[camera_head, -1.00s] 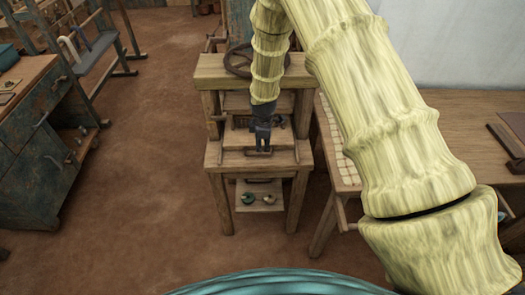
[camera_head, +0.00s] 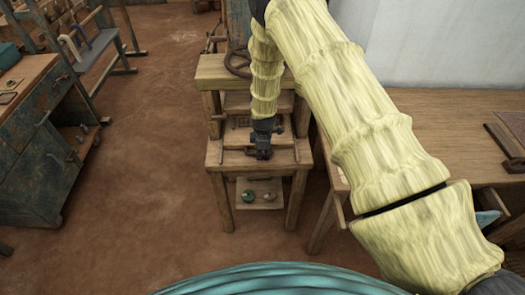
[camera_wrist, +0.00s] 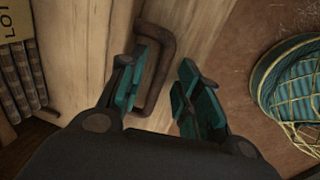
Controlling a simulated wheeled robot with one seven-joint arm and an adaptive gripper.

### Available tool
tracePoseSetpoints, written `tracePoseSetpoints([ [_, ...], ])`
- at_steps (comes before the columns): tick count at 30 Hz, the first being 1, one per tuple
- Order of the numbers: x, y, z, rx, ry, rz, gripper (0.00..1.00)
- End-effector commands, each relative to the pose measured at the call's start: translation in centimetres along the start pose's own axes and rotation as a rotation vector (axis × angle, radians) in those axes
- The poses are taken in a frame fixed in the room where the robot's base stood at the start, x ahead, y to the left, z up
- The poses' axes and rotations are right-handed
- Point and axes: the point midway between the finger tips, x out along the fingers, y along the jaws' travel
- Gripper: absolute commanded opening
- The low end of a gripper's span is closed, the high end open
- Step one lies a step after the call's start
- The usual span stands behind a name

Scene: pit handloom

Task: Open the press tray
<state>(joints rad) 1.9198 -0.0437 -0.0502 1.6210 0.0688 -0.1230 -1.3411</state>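The press (camera_head: 243,72) is a wooden stand with a dark round wheel at its top. Its press tray (camera_head: 228,158) is the light wooden board at the front, also seen in the wrist view (camera_wrist: 90,60). A dark, C-shaped handle (camera_wrist: 165,65) sits on the tray's wood. My gripper (camera_head: 263,155) is over the tray's front part, hiding the handle in the head view. In the wrist view my gripper (camera_wrist: 165,90) is open, with teal finger pads. The left finger overlaps the handle's loop and the right finger is outside its bar. I cannot tell whether either touches it.
A lower shelf (camera_head: 259,200) of the press holds small round items. A wooden table (camera_head: 440,125) stands close on the right. A worn blue-green workbench (camera_head: 40,165) stands on the left. Brown floor (camera_head: 150,190) is clear between the workbench and the press.

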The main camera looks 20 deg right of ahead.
Motion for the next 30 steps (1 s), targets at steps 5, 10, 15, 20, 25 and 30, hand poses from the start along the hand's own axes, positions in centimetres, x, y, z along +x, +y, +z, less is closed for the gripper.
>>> tracePoseSetpoints([
  [5, 0.0, 0.0, 0.0, 0.0, 0.0, 0.0, 0.28],
  [10, 0.0, 0.0, 0.0, 0.0, 0.0, 0.0, 0.0],
  [15, 0.0, 0.0, 0.0, 0.0, 0.0, 0.0, 0.0],
  [20, -0.1, -0.3, 0.0, -0.001, 0.0, 0.0, 0.0],
  [25, -0.4, -2.0, -0.1, -0.001, 0.0, -0.003, 0.0],
  [30, -1.0, -5.3, 0.1, 0.0, -0.001, -0.004, 0.0],
])
